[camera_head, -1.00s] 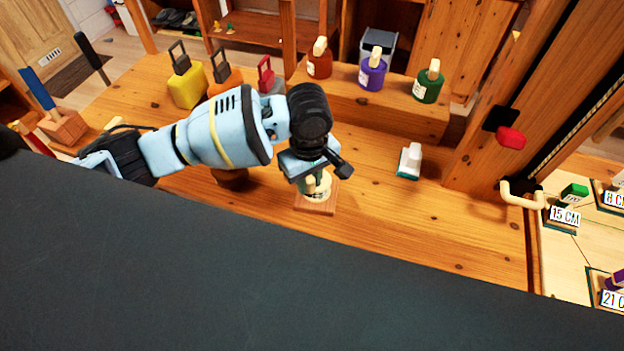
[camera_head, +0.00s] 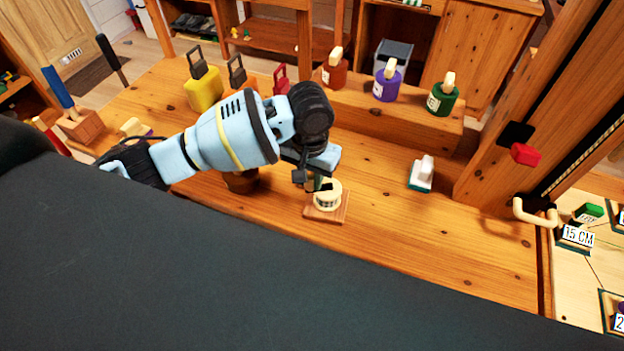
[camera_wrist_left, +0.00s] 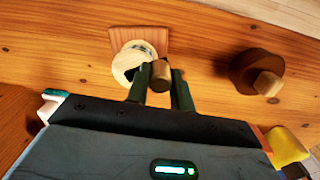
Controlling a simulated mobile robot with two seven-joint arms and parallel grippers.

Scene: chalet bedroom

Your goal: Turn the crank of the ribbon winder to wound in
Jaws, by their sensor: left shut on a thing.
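The ribbon winder is a pale round drum (camera_head: 327,197) with dark markings on a square wooden base (camera_head: 326,215), on the wooden bench. It also shows in the left wrist view as a cream drum (camera_wrist_left: 128,62) on a brown base (camera_wrist_left: 155,38). My left gripper (camera_head: 313,184) reaches down to it from above. In the left wrist view its two green fingers (camera_wrist_left: 160,85) are shut on the crank's wooden knob (camera_wrist_left: 161,71) at the drum's edge. In the head view the gripper hides the knob. My right gripper is not in view.
A dark brown round piece with a light knob (camera_wrist_left: 258,72) stands left of the winder, partly behind my arm. A white-and-teal block (camera_head: 422,173) lies right; bench between is clear.

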